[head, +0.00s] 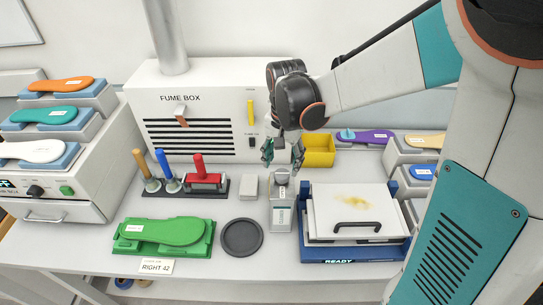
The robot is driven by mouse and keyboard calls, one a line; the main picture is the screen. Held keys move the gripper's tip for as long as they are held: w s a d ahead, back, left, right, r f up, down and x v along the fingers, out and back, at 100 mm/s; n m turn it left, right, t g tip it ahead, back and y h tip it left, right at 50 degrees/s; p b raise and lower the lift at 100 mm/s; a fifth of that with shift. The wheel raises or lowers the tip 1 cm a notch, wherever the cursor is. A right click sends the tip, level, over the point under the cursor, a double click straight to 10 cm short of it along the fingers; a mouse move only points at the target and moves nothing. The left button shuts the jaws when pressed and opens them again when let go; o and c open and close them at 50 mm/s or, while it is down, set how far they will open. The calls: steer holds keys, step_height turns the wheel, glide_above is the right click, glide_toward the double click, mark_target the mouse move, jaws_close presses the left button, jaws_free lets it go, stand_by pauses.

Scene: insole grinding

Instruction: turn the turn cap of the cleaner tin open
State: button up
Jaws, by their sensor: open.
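The cleaner tin (281,216) looks like a grey, box-shaped container standing upright on the bench, with a label on its front. Its turn cap (281,177) is on the top; the picture is too small to show whether it is turned. My gripper (283,161) is open and points down above the cap, its two fingers spread to the left and right. I cannot tell whether the fingers touch the cap. Nothing shows between the fingers.
Right of the tin stands a blue-framed unit (355,254) with a handled white lid. Left are a black round dish (241,237), a small grey block (249,186) and a green insole holder (164,236). A yellow bin (319,150) and the fume box (197,85) stand behind.

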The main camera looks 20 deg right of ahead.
mark_target(282, 173)
steer(key=shift+f, duration=2.1)
steer(key=c, duration=1.1)
